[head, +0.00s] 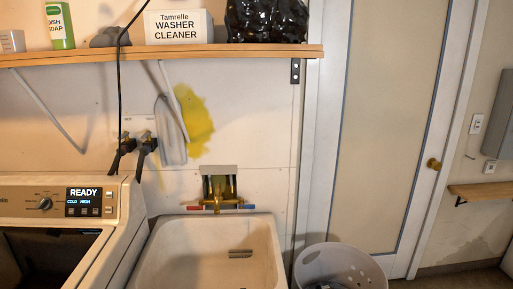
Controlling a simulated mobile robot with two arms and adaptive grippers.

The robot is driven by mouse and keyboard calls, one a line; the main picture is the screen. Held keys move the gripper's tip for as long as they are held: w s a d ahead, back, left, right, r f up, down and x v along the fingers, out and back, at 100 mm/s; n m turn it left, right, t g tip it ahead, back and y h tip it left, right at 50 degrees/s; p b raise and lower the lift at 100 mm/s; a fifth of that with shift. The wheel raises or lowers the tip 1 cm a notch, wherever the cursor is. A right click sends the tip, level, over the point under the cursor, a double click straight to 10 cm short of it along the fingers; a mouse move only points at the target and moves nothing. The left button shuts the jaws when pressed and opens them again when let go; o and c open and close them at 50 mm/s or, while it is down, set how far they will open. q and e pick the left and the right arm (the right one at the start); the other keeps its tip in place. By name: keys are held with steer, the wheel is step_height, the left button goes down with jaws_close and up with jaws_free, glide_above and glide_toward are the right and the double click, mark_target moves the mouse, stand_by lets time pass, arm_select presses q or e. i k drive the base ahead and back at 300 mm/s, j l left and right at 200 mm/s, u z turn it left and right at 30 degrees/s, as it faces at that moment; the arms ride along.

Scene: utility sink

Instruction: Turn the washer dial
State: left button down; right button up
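The washer (118,226) stands at the left, with its control panel along the back. The washer dial (45,203) is a dark round knob on that panel, left of a lit display (84,202). The display reads READY, with COLD and HIGH below it. The opening in the top of the washer shows dark inside. Neither of my grippers is in the head view, so nothing of mine shows near the dial.
A utility sink (180,233) with a brass faucet (220,190) stands right of the washer. A white basket (340,268) is beside it. A wooden shelf (160,54) holds a washer cleaner box (179,27) and a dish soap box (60,26). A door (390,120) is at right.

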mark_target(45, 203)
steer(key=j+u, duration=0.1)
steer(key=u, duration=0.7)
steer(key=j+u, duration=0.15)
steer(key=u, duration=0.65)
steer(key=i+j, duration=0.05)
